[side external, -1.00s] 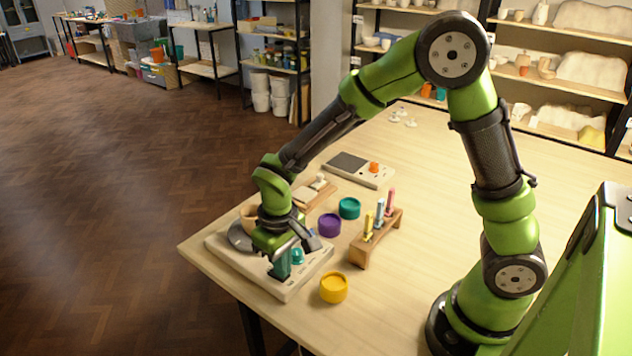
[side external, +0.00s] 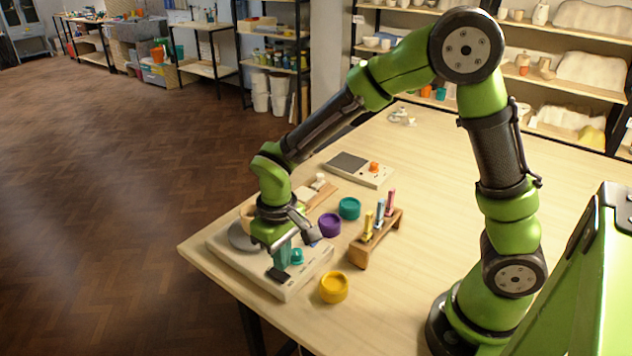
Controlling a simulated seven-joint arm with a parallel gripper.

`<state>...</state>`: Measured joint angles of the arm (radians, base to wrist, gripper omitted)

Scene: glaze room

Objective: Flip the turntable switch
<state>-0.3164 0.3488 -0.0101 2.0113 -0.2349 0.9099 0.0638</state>
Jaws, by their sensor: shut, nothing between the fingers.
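The turntable (side external: 305,283) is a white, flat base near the table's left corner. It carries a grey disc (side external: 240,237), partly hidden behind my gripper, with a tan pot on it. A dark switch (side external: 278,275) sits on the base's front part, and a teal knob (side external: 297,258) is beside it. My gripper (side external: 283,264) points down, shut and empty, with its fingertips just above and behind the switch. I cannot tell whether they touch it, or which way the switch is set.
A yellow jar (side external: 334,288), a purple jar (side external: 329,225) and a teal jar (side external: 349,208) stand right of the turntable. A wooden rack (side external: 372,247) holds upright coloured tools. A scale-like box (side external: 360,170) lies farther back. The table's right middle is clear.

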